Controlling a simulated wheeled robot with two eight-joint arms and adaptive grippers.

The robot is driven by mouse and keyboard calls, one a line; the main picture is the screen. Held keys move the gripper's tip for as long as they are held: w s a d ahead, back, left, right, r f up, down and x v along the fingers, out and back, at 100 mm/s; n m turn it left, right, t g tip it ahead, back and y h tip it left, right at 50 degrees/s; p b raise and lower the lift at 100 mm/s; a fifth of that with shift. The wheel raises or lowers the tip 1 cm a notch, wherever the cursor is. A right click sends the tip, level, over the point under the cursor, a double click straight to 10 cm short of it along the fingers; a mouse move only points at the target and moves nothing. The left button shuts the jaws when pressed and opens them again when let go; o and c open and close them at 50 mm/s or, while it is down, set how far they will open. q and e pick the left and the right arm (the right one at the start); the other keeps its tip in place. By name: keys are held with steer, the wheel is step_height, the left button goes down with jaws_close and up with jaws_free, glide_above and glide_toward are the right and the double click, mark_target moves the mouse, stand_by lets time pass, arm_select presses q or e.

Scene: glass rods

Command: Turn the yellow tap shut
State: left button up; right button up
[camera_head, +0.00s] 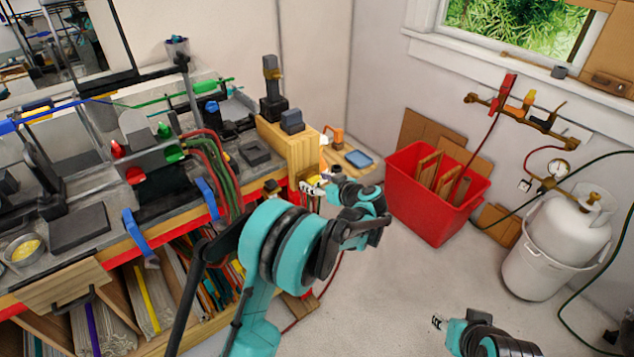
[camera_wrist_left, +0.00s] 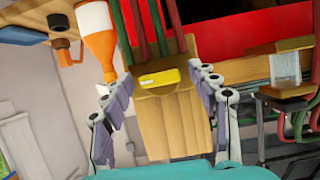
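A small yellow block-like handle (camera_wrist_left: 160,78), seemingly a tap, shows on a wooden piece in the left wrist view. My left gripper (camera_wrist_left: 160,85) is open, with its two fingers on either side of the yellow handle and gaps between. In the head view my left gripper (camera_head: 312,187) is at the bench's front right corner, and the handle there is hidden or too small to tell.
Red and green hoses (camera_head: 215,165) hang over the bench front; they also show in the wrist view (camera_wrist_left: 160,25). An orange bottle (camera_wrist_left: 98,45) stands close to my left fingers. A red crate (camera_head: 430,195) and white gas cylinder (camera_head: 565,235) stand right. Floor between is partly clear.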

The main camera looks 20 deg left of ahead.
arm_select(q)
steer(key=shift+d, duration=0.1)
steer(key=v, duration=1.2)
